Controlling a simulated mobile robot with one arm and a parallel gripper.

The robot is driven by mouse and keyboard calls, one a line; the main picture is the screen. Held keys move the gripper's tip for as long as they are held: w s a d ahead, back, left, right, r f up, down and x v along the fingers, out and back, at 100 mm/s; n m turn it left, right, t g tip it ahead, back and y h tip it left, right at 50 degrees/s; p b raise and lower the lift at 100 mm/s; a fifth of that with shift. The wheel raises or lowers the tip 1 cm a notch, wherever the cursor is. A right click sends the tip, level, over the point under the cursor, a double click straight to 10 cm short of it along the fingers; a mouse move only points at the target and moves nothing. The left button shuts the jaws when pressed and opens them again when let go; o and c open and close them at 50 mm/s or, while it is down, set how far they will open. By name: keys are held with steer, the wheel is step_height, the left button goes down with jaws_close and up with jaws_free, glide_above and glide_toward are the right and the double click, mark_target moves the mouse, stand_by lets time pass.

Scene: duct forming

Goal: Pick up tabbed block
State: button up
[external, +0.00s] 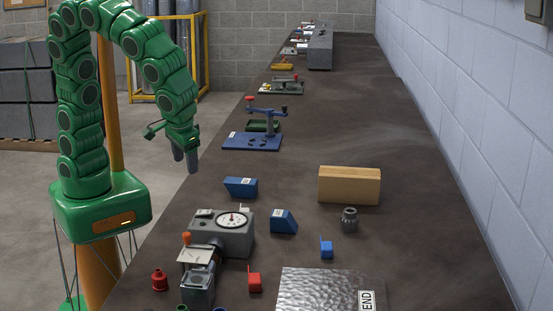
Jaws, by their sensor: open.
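Two small blocks with upright tabs stand on the long dark bench (420,260). One is a blue tabbed block (327,250), right of centre. The other is a red tabbed block (255,283), nearer the front. I cannot tell which one the task names. My gripper (185,162) points down at the left, by the bench's left edge, behind and left of both blocks and well apart from them. It is open, and nothing shows between its fingers.
A grey dial gauge device (222,236) stands left of the blocks. Two blue angled blocks (241,187) (284,222), a wooden block (349,185), a metal weight (349,220), a red bottle-shaped piece (159,280) and a metal plate (325,290) lie around. A blue fixture (252,141) stands behind.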

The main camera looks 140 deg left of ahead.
mark_target(244, 209)
steer(key=w+a+f+n, duration=0.8)
steer(key=a+f+n, duration=0.2)
steer(key=a, duration=0.3)
steer(key=shift+g+y, duration=0.4)
steer(key=shift+x, duration=4.1)
steer(key=shift+d, duration=0.2)
jaws_close()
